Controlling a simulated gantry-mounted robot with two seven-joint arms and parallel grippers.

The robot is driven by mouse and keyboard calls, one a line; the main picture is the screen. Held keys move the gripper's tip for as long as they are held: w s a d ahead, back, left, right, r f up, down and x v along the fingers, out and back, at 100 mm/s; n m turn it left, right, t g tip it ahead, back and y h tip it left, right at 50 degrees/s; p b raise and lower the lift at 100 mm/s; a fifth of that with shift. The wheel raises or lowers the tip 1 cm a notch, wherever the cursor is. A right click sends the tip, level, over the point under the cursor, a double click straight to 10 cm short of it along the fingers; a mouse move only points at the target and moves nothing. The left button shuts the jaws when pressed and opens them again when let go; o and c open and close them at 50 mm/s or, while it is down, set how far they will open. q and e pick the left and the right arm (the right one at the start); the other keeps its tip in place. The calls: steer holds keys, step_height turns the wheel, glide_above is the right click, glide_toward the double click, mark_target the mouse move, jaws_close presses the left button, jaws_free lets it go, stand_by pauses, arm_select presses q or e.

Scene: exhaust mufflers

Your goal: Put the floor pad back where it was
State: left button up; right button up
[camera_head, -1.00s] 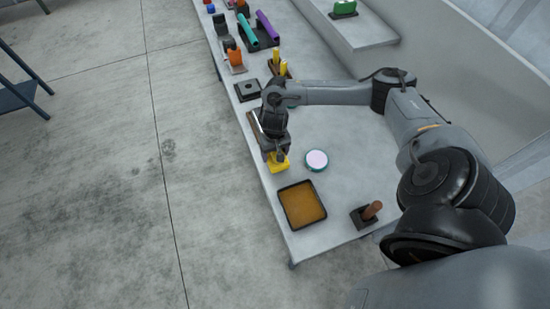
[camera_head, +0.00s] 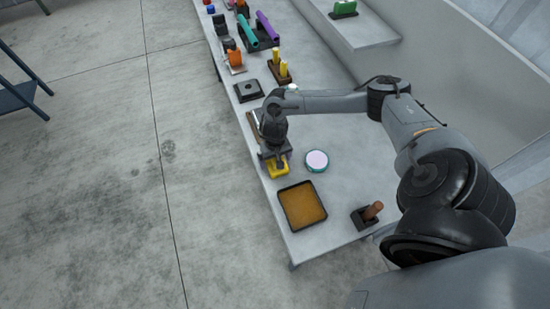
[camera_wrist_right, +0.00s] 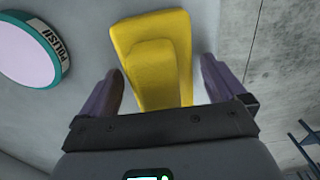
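A yellow block with a raised narrower part (camera_head: 278,170) lies on the long grey table; it also shows in the right wrist view (camera_wrist_right: 153,60). My right gripper (camera_head: 279,161) is over it. In the right wrist view my right gripper (camera_wrist_right: 163,88) is open, with one finger on each side of the block and gaps between. A round tin-like piece with a pale top (camera_head: 317,160), marked POLISH in the wrist view (camera_wrist_right: 28,48), stands beside it. No object is clearly labelled as the floor pad. My left gripper is out of view.
A black-rimmed tray with a brown inside (camera_head: 324,218) and a block with a brown handle (camera_head: 367,215) are nearer. The table's left edge is close to the gripper.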

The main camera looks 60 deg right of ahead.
steer(key=shift+r, duration=0.1)
steer(key=shift+r, duration=0.3)
step_height(320, 180, up, 10)
steer(key=shift+w+f+p, duration=0.1)
steer(key=shift+p, duration=1)
steer(key=shift+a+r, duration=0.1)
steer(key=shift+r, duration=0.5)
steer(key=w+a+f+n+t+y, duration=0.15)
steer(key=a+n, duration=0.25)
steer(key=a, duration=0.5)
steer(key=w+a+f+n+t+y, duration=0.1)
steer(key=w+a+f+n+t, duration=0.15)
steer(key=a, duration=0.75)
steer(key=s+a+r+n+t, duration=0.2)
steer(key=a+r+n+t, duration=0.15)
steer(key=a, duration=0.75)
steer(key=s+d+r+g+h, duration=0.2)
steer(key=s+d+g, duration=0.2)
steer(key=s+d, duration=0.3)
steer(key=s, duration=0.5)
steer(key=shift+s+d+p, duration=0.2)
steer(key=shift+s+p, duration=0.1)
steer(key=shift+s, duration=0.1)
